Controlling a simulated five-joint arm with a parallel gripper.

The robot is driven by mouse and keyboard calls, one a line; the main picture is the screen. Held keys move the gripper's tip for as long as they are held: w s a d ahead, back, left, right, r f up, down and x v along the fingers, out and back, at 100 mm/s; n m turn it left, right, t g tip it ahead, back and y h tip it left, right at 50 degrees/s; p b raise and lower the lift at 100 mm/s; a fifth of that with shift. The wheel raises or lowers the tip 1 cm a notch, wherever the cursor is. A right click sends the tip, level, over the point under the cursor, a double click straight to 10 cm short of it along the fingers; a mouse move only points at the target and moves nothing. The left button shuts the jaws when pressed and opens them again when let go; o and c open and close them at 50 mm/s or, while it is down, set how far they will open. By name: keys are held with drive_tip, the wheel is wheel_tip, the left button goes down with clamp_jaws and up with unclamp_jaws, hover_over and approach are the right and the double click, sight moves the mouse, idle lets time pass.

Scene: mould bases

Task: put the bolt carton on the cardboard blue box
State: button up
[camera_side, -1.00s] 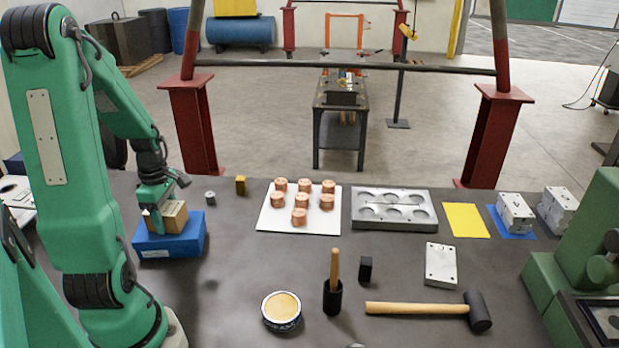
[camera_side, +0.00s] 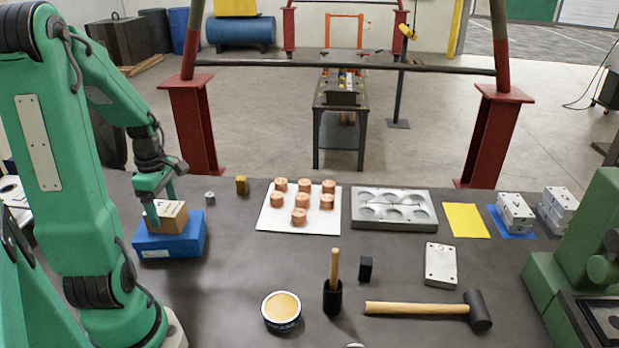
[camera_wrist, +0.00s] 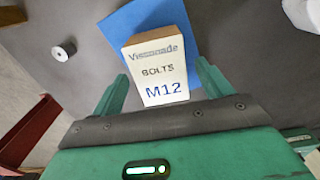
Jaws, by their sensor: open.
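The bolt carton (camera_side: 168,216), a small tan box, rests on top of the cardboard blue box (camera_side: 185,243) at the left of the bench. In the wrist view the carton (camera_wrist: 157,68) shows its printed face with "BOLTS M12", and the blue box (camera_wrist: 128,25) shows behind and around it. My gripper (camera_side: 160,205) is open at the carton, its fingers apart. In the wrist view the fingertips of my gripper (camera_wrist: 160,80) stand either side of the carton's lower end, with a gap visible at each side.
A grey cylinder (camera_side: 210,198) and a brass block (camera_side: 241,185) stand just right of the blue box. A white board (camera_side: 270,222) with several copper pieces lies farther right. A round tin (camera_side: 281,311) stands at the front. The bench between tin and blue box is clear.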

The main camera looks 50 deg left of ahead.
sight(164, 208)
wheel_tip(164, 208, up, 9)
idle(0.4)
idle(0.5)
drive_tip(key=w+d+r+m+t, duration=0.2)
drive_tip(key=d+r+m, duration=0.1)
drive_tip(key=d+m, duration=0.9)
drive_tip(key=w+d+r+m+t, duration=0.3)
drive_tip(key=d+m, duration=1)
drive_tip(key=m, duration=0.2)
drive_tip(key=shift+w+d+t, duration=0.2)
drive_tip(key=shift+d+t, duration=0.1)
